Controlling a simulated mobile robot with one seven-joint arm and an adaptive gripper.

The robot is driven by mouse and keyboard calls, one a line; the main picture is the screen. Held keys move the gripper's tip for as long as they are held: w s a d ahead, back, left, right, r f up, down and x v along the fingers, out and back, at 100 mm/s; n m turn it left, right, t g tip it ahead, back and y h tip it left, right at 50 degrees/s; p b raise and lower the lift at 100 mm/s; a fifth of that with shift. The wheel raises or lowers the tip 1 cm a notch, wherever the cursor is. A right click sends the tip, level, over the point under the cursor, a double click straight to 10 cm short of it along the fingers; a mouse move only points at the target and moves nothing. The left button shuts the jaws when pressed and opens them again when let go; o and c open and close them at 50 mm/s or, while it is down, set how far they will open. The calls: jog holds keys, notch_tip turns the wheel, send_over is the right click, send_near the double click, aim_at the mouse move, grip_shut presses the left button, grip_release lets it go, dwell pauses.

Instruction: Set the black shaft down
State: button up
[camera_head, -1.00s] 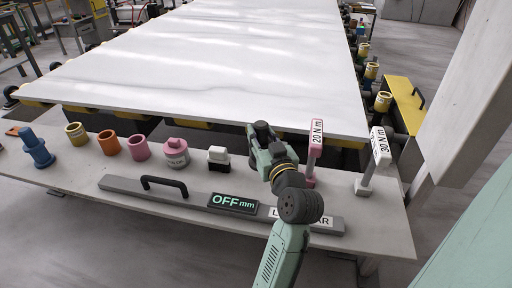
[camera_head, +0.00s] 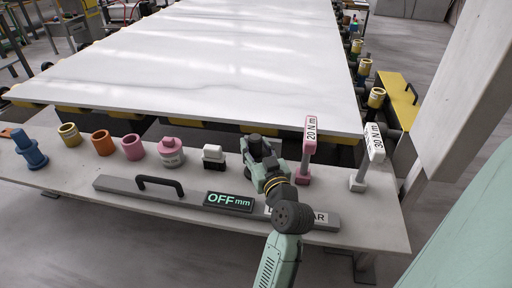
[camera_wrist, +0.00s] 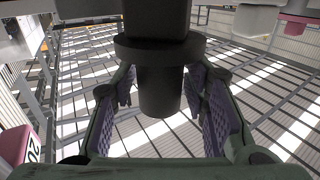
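The black shaft (camera_head: 256,146) shows at the end of my arm, over the right half of the grey bench, beside the white-topped block. In the wrist view the black shaft (camera_wrist: 160,92) appears with a wide collar and a narrower end, and this view looks upside down. My gripper (camera_head: 260,168) has its two purple-padded fingers on either side of the narrow end; they also show in the wrist view (camera_wrist: 166,108). Narrow gaps show between the pads and the shaft, so the fingers look open around it. The shaft's contact with the bench is hidden.
The bench (camera_head: 75,172) holds a white-topped block (camera_head: 213,153), a pink knob (camera_head: 171,152), several coloured rings and a blue part (camera_head: 30,148). Close right stand a pink 20 N m wrench (camera_head: 309,145) and a white 30 N m one (camera_head: 373,145). A grey bar (camera_head: 125,186) lies in front.

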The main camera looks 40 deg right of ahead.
jog(key=shift+o, duration=0.8)
jog(key=shift+r, duration=0.1)
